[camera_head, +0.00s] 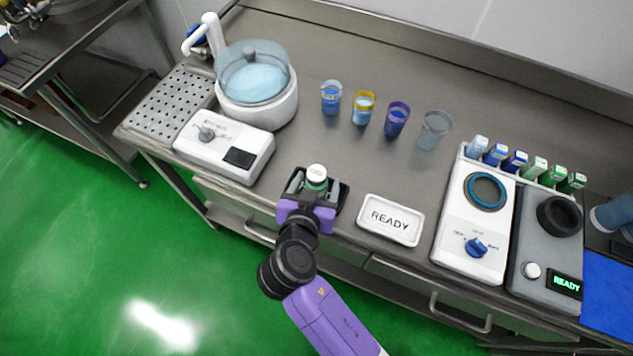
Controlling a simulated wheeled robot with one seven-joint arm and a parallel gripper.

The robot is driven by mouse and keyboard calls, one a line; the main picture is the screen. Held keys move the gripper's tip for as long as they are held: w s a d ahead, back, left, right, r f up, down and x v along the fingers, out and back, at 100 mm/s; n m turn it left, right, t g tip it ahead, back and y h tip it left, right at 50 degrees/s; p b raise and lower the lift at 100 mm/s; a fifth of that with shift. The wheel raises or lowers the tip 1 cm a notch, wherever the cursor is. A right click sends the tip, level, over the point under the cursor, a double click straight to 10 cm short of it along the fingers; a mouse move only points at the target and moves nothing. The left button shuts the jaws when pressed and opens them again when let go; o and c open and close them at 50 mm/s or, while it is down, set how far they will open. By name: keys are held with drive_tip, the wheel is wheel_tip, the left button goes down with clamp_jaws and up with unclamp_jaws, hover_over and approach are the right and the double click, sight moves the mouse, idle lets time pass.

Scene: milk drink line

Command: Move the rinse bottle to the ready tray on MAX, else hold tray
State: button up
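A small bottle with a white cap and green band (316,176), which looks like the rinse bottle, stands upright near the counter's front edge. My gripper (315,186) is at it, with fingers on either side; whether they press on it is not clear. A dark tray-like surface (341,198) shows partly behind my gripper; it may be the hold tray. The white ready tray (391,220), marked READY, is empty, just right of my gripper. A white unit with a blue knob (477,246) and one with a grey knob (207,133) have dial marks too small to read.
Several cups, including a yellow-rimmed one (363,107), stand in a row behind. A domed bowl machine (256,85) is at back left. Small cartons (514,161) line the back right. A grey unit's display (565,284) reads READY. The counter between cups and ready tray is clear.

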drive_tip(key=shift+r, duration=0.15)
drive_tip(key=b+v, duration=0.1)
drive_tip(key=v, duration=1.1)
drive_tip(key=s+d+f+n+g+y, duration=0.1)
drive_tip(key=s+d+f+n+y, duration=0.1)
drive_tip(key=s+d+f, duration=0.4)
drive_tip(key=s+d+f+n+y, duration=0.2)
drive_tip(key=s+d, duration=0.1)
drive_tip(key=d, duration=0.5)
drive_tip(key=s+d+r+m+t+h, duration=0.2)
drive_tip(key=s+d+r+t, duration=0.2)
drive_tip(key=s+d+r, duration=0.6)
wheel_tip(320, 180, up, 4)
drive_tip(key=shift+s+r, duration=0.1)
drive_tip(key=shift+s, duration=1)
drive_tip(key=shift+d, duration=0.1)
